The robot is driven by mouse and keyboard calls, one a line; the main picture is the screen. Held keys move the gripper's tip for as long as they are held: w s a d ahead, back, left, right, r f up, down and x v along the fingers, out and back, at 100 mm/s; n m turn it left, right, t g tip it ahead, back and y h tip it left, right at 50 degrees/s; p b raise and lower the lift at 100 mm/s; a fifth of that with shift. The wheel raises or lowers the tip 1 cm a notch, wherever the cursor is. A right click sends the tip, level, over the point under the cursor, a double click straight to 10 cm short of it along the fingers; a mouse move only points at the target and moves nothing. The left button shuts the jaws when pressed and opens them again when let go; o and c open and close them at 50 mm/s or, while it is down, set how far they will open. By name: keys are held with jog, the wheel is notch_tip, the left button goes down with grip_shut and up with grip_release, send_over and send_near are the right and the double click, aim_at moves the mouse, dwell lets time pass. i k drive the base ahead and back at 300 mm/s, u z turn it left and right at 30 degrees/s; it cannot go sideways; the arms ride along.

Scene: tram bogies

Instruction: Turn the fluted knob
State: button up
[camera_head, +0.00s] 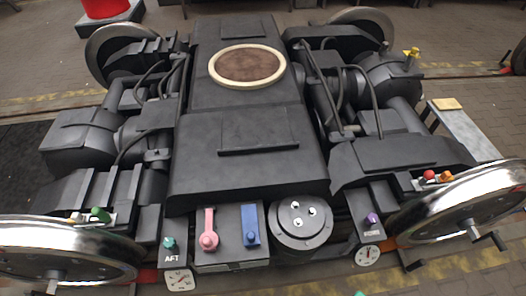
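I cannot tell for certain which knob is fluted at this size. A teal knob (168,243) stands on a dark panel marked "AFT" at the front left of the bogie, above a white dial. A purple knob (371,219) stands on a similar panel at the front right, above another dial. A green knob-like part (100,215) is by the left front wheel. Red (429,175) and orange (446,176) knobs are by the right front wheel. A yellow part (411,53) sits at the far right. My gripper is not in view.
Between the panels are a pink lever (209,232), a blue lever (250,225) and a round dark cover (301,221) with bolts. Large steel wheels (62,250) flank the front. A grey bench (464,132) stands at right. Paved floor surrounds the bogie.

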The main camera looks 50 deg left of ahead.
aim_at(170, 243)
jog(key=u, duration=2.7)
